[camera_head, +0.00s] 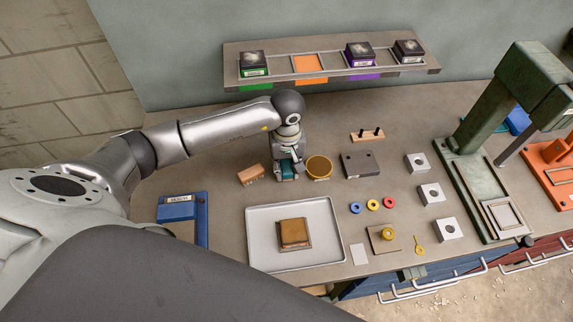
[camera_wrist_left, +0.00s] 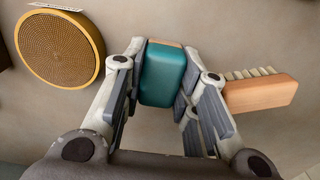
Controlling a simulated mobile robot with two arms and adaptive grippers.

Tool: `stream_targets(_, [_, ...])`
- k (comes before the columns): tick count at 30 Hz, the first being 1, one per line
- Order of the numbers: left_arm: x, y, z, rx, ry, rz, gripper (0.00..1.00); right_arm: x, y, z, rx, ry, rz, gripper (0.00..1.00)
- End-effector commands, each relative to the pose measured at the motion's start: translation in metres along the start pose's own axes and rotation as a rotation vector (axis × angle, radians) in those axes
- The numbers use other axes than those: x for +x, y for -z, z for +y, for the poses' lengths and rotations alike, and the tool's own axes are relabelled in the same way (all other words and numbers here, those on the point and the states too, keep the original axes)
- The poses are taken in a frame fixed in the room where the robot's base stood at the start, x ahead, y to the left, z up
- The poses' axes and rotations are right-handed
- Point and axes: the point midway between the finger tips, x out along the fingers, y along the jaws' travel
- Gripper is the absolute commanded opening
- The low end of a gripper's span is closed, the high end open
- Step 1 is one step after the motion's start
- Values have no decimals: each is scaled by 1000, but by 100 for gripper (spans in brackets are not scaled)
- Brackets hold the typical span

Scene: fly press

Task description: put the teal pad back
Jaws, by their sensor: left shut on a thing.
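The teal pad (camera_wrist_left: 162,75) sits between the two fingers of my left gripper (camera_wrist_left: 160,85) in the left wrist view, with a thin wooden strip along its far end. In the head view the left gripper (camera_head: 287,167) points down over the bench, shut on the teal pad (camera_head: 287,172), which is mostly hidden under it. My right gripper does not show in either view.
A grey tray (camera_head: 262,257) holds a brown square piece (camera_head: 293,233). A shelf (camera_head: 331,72) with black-topped boxes stands behind. A green press (camera_head: 474,185) is at right.

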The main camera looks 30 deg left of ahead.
Motion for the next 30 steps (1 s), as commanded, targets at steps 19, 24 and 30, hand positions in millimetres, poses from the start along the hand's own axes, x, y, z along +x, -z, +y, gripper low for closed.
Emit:
stream_targets(19, [1, 0, 0, 0, 0, 0, 49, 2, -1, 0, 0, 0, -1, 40])
stream_targets(24, [-10, 2, 1, 0, -3, 4, 49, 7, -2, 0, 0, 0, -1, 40])
stream_targets(30, [-52, 2, 1, 2, -5, 7, 49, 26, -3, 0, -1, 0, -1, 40])
